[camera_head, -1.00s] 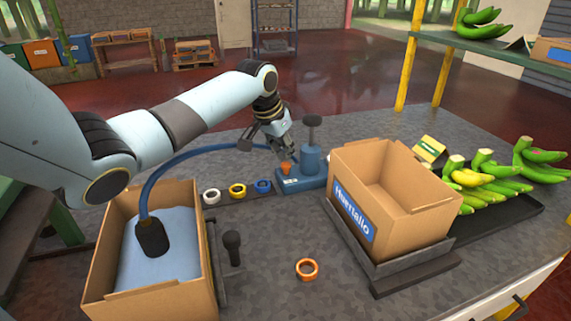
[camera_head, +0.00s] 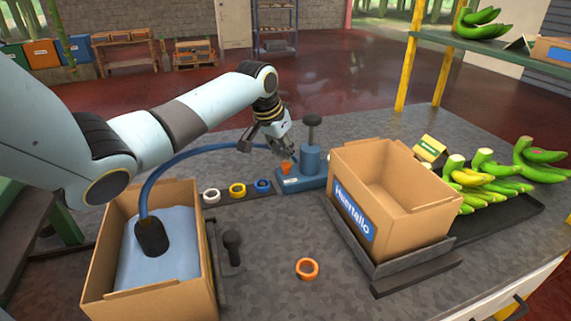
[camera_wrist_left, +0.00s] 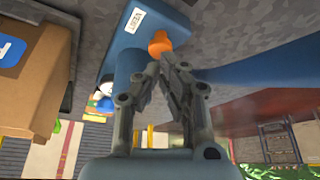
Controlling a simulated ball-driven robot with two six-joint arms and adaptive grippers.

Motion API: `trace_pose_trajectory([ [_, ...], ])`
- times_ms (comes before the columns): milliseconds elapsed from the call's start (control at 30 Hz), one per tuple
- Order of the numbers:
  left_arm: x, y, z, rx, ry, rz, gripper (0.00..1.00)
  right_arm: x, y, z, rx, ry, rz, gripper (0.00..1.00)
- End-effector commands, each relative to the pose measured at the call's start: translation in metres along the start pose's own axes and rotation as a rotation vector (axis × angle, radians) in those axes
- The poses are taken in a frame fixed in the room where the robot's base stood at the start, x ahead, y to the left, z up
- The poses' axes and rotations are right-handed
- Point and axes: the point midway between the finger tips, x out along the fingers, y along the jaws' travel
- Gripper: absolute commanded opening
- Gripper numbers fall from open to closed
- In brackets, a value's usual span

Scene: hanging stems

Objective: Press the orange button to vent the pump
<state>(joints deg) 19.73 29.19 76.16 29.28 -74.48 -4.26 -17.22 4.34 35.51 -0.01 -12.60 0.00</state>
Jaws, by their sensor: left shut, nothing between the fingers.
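The blue pump (camera_head: 311,162) stands on the grey table with a dark plunger knob on top. Its orange button (camera_head: 286,167) is on the base, left of the upright cylinder. In the left wrist view the orange button (camera_wrist_left: 160,42) sits by a white label on the blue base. My left gripper (camera_head: 287,153) is shut and empty, pointing down just above the button. In the wrist view its fingertips (camera_wrist_left: 161,60) lie right beside the button; I cannot tell if they touch. A blue hose (camera_head: 190,155) runs from the pump to the left box. My right gripper is not in view.
White, yellow and blue rings (camera_head: 237,190) lie in a row left of the pump. An orange ring (camera_head: 307,269) lies in front. An open cardboard box (camera_head: 350,205) stands close to the pump's right. The left box (camera_head: 101,275) holds a pale blue bag.

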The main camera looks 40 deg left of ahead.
Motion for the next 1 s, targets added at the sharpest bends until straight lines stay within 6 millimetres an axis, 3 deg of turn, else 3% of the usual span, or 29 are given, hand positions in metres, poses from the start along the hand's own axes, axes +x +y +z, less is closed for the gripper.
trace_pose_trajectory([
  [1000, 0.020, 0.000, 0.009, 0.000, -0.001, 0.000, 0.00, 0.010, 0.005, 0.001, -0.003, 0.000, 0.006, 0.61],
])
